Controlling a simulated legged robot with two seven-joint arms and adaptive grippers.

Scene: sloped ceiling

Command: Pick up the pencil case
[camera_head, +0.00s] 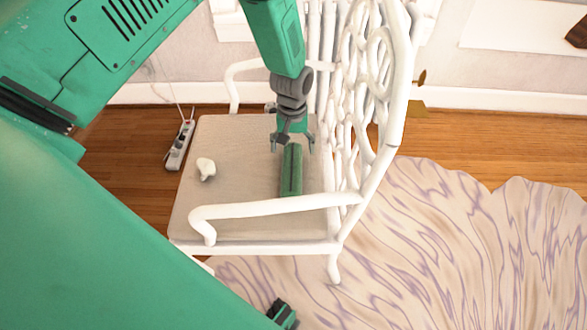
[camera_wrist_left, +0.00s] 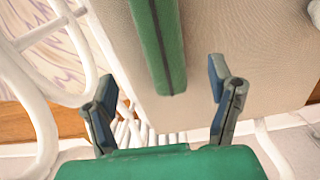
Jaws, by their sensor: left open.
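The pencil case (camera_head: 291,170) is a long dark green bar with a dark line along its length. It lies on the beige seat (camera_head: 235,150) of a white chair, near the chair's ornate back. My left gripper (camera_head: 292,146) is open above the far end of the case, pointing down. In the left wrist view the pencil case (camera_wrist_left: 160,45) reaches in between the two spread fingers of the gripper (camera_wrist_left: 165,95), and neither finger touches it there. The near end of the case is partly behind the white armrest in the head view. My right gripper is not clearly seen.
A small white object (camera_head: 205,168) lies on the seat to the left. The white armrest (camera_head: 270,207) crosses in front, and the openwork chair back (camera_head: 372,90) rises close on the right. A power strip (camera_head: 180,145) lies on the wooden floor, and a patterned rug (camera_head: 450,240) is at right.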

